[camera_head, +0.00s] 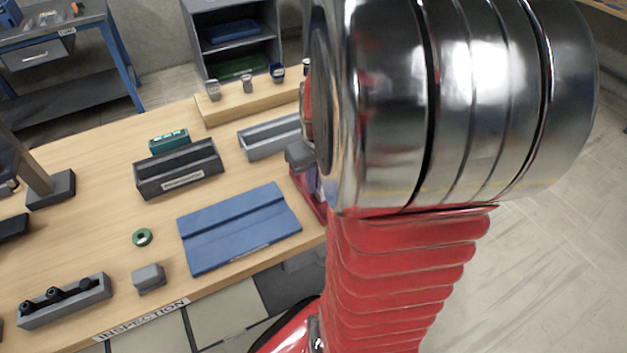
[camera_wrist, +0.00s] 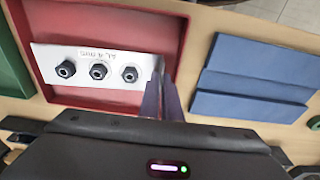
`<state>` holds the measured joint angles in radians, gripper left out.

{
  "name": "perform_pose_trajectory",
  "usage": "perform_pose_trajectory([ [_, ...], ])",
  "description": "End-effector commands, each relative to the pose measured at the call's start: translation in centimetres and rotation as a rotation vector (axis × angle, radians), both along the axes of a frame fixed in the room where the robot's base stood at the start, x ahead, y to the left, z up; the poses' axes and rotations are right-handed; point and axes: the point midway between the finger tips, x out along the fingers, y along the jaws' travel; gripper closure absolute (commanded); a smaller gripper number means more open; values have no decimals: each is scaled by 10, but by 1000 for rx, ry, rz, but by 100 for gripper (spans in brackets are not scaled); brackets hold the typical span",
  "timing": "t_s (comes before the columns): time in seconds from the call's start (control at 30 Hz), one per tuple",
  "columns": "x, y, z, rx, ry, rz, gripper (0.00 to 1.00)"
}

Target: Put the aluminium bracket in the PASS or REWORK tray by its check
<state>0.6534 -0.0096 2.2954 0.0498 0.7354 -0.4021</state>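The aluminium bracket (camera_wrist: 105,52) is a pale metal plate with three black bolts in a row and upside-down lettering along one edge. In the wrist view it lies over the red tray (camera_wrist: 135,14), its left end overlapping the tray's wall. My gripper (camera_wrist: 162,85) is at the bracket's right end, its fingers close together and seemingly shut on that end. I cannot tell whether the plate touches the tray floor. A green tray (camera_wrist: 12,75) edges in at left.
A blue ridged board (camera_head: 238,228) lies beside the red tray; it also shows in the wrist view (camera_wrist: 255,78). A dark grey box (camera_head: 180,170), a green ring (camera_head: 142,237), a grey block (camera_head: 149,278) and a bolt holder (camera_head: 65,300) stand on the wooden bench.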

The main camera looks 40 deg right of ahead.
Motion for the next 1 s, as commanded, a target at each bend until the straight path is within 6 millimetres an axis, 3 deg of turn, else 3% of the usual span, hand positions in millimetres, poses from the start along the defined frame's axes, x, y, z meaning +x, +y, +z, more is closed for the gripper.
perform_pose_trajectory([
  [0.07,-2,1,-3,4,7,-1,100],
  [0.1,-3,1,-4,5,8,-1,94],
  [0.33,-2,1,-3,4,6,-1,79],
  [0.67,-1,1,2,2,2,-1,79],
  [1.0,-4,2,45,0,-1,-1,79],
])
